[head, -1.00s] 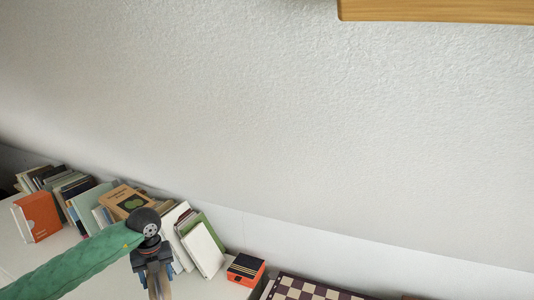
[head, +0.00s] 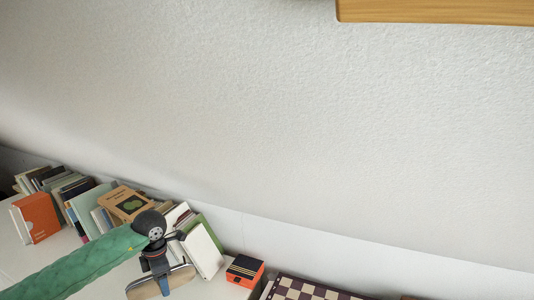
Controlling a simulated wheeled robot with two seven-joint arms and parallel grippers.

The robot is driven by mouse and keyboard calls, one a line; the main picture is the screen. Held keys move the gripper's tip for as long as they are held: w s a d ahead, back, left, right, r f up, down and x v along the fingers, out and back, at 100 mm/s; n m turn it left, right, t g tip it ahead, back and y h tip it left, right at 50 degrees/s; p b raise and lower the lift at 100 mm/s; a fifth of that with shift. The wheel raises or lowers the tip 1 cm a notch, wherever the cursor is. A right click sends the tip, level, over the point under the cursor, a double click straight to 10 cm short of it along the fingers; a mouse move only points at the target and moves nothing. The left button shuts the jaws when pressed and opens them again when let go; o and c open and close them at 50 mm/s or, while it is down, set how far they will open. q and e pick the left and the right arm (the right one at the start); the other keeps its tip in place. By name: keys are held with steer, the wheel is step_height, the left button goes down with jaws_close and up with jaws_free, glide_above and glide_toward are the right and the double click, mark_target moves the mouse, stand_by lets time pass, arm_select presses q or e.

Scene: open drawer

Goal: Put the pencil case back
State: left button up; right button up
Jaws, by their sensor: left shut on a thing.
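My left gripper (head: 163,285) points down at the bottom of the head view, in front of the leaning books. It is shut on a long, rounded, tan object with a dark edge, which I take to be the pencil case (head: 181,278). The case lies crosswise in the jaws, with an end showing on each side. I cannot tell whether it touches the white surface below. My right gripper is not in view. No open drawer shows in this view.
Several books (head: 94,205) lean in a row along the wall behind my left arm. An orange book (head: 41,217) stands at the left. An orange and black box (head: 244,271) and a checkered board (head: 300,290) lie to the right.

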arm_select(q)
steer(key=m, duration=0.3)
steer(key=shift+s+d+f, duration=0.25)
steer(key=shift+d, duration=0.1)
steer(key=m, duration=0.3)
steer(key=s+d+f+m, duration=0.1)
steer(key=shift+m, duration=0.3)
steer(key=s+d+f+m, duration=0.1)
steer(key=m, duration=0.3)
steer(key=s+d+f+m, duration=0.1)
steer(key=d+m, duration=0.1)
steer(key=m, duration=0.2)
steer(key=s+d+f+m, duration=0.1)
steer(key=m, duration=0.4)
steer(key=shift+s+d, duration=0.35)
steer(key=s+d+m, duration=0.1)
steer(key=s+d+f+m, duration=0.1)
steer(key=s, duration=0.1)
steer(key=s+d+f+m, duration=0.1)
steer(key=shift+s+d+f+m, duration=0.1)
steer(key=shift+s+d+m, duration=0.25)
steer(key=shift+m, duration=0.05)
steer(key=shift+w+r, duration=0.7)
steer(key=shift+r, duration=0.2)
